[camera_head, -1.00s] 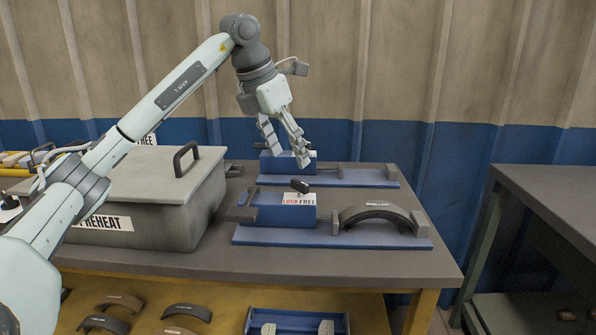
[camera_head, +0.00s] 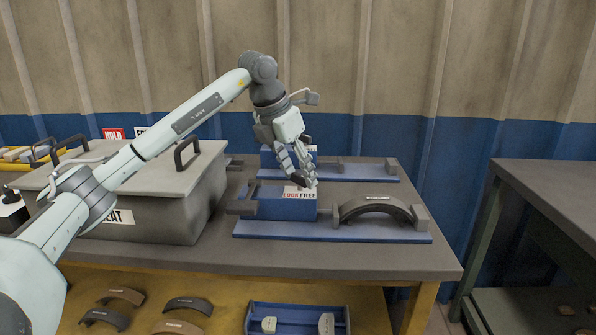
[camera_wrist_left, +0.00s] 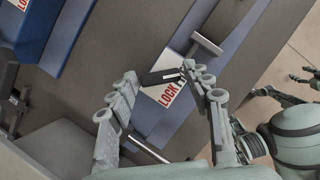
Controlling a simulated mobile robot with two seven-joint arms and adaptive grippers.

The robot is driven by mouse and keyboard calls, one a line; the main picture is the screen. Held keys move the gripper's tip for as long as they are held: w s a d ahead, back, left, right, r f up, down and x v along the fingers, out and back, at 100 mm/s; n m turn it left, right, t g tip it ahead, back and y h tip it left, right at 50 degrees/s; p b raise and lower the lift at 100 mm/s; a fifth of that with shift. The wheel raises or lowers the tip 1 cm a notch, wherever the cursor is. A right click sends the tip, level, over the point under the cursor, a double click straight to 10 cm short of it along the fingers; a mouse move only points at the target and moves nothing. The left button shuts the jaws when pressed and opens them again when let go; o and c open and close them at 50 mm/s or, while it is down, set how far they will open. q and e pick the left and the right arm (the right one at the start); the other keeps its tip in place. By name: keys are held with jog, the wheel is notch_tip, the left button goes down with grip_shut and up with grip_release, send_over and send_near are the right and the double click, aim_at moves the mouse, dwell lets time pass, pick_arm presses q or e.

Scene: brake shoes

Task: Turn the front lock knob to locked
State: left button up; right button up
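The front lock knob is a short dark bar (camera_wrist_left: 160,77) beside a white label with red LOCK lettering (camera_wrist_left: 168,95) in the left wrist view. It sits on top of the front blue fixture (camera_head: 280,209), and in the head view the knob (camera_head: 297,181) is partly covered by my fingers. I cannot tell whether it points at LOCK or FREE. My left gripper (camera_head: 306,184) is low over the knob. In the left wrist view my left gripper (camera_wrist_left: 159,74) has its fingers apart, one on each side of the knob; contact is unclear. My right gripper is not in the head view.
A curved brake shoe (camera_head: 377,205) sits on the front fixture, right of the knob. A second blue fixture (camera_head: 345,174) stands behind. A grey lidded box (camera_head: 150,210) stands left under my left arm. The tabletop's front strip (camera_head: 330,257) is clear.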

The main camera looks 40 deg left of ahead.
pick_arm(q)
jog(key=c, duration=0.7)
jog(key=shift+m, duration=0.3)
jog(key=m+h, duration=0.1)
jog(key=m, duration=0.2)
jog(key=shift+a+m+h, duration=0.15)
jog(key=shift+m+h, duration=0.15)
jog(key=m, duration=0.2)
jog(key=m+g+h, duration=0.1)
jog(key=m, duration=0.1)
jog(key=shift+w+g, duration=0.15)
jog(key=shift+g, duration=0.15)
jog(key=m+g, duration=0.1)
jog(key=m, duration=0.1)
jog(key=m+h, duration=0.1)
jog(key=m, duration=0.2)
jog(key=shift+w+r+g, duration=0.1)
jog(key=shift+w+g, duration=0.05)
jog(key=shift+g, duration=0.25)
jog(key=m+g, duration=0.1)
jog(key=m, duration=0.3)
jog(key=shift+w+a+m+g, duration=0.1)
jog(key=shift+m+g, duration=0.3)
